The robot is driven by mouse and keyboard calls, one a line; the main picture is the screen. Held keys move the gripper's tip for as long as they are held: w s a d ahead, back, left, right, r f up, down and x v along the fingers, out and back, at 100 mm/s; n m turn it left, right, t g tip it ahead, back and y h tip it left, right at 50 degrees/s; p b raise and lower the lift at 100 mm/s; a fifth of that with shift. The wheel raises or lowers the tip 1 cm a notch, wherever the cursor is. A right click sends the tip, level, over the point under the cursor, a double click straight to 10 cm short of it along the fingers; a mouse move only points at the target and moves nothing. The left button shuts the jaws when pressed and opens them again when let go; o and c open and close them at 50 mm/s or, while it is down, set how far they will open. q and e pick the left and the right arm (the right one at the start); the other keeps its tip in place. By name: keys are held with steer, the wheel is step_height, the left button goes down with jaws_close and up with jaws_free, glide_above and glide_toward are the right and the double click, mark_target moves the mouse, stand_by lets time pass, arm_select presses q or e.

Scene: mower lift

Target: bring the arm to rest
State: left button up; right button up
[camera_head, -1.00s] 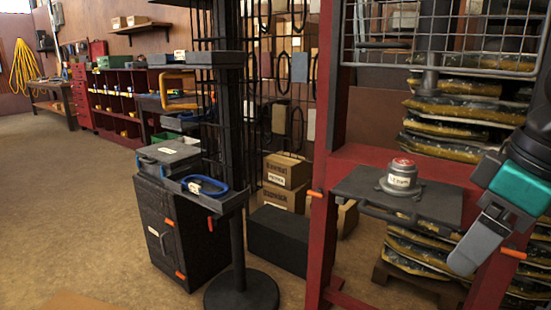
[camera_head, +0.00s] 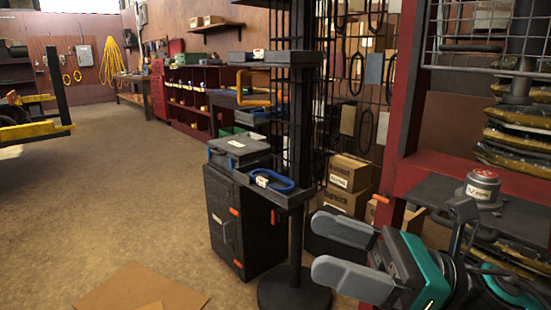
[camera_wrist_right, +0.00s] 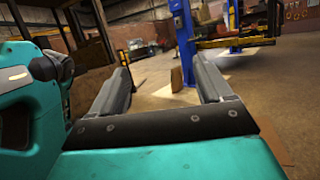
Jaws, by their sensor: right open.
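My right gripper (camera_head: 342,252) is at the lower right of the head view, in front of the red frame. Its two grey fingers point left and stand apart, with nothing between them. In the right wrist view the open fingers (camera_wrist_right: 165,85) frame empty space above the workshop floor. My left gripper is not in view.
A grey shelf (camera_head: 515,215) on a red post frame (camera_head: 408,130) holds a round grey, red-topped device (camera_head: 482,188). A black stand (camera_head: 296,150) and dark cabinet (camera_head: 235,225) are left of the gripper. A cardboard sheet (camera_head: 130,292) lies on the otherwise open floor (camera_head: 110,200).

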steer(key=w+d+f+m+t+h, duration=0.3)
steer(key=f+m+t+h, duration=0.4)
steer(key=m, duration=0.9)
steer(key=w+d+f+m+t+h, duration=0.2)
steer(key=w+f+m+t+h, duration=0.45)
steer(key=m, duration=0.95)
steer(key=s+d+f+m+g+h, duration=0.1)
steer(key=s+f+m+g+h, duration=0.1)
steer(key=s+f+m, duration=0.5)
steer(key=s+d+f+m+g+h+p, duration=0.15)
steer(key=f+m, duration=0.25)
steer(key=f, duration=0.4)
steer(key=s+f+m+g+h, duration=0.1)
steer(key=s+f+m+g, duration=0.1)
steer(key=s+f+m, duration=0.5)
arm_select(q)
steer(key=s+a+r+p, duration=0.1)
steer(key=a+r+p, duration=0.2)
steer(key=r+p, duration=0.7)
steer(key=p, duration=0.3)
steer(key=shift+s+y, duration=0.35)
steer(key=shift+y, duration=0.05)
arm_select(e)
steer(key=d+r+n+h, duration=0.1)
steer(key=d+r, duration=0.2)
steer(key=r, duration=0.5)
steer(key=shift+w+r, duration=0.25)
steer(key=shift+w, duration=0.05)
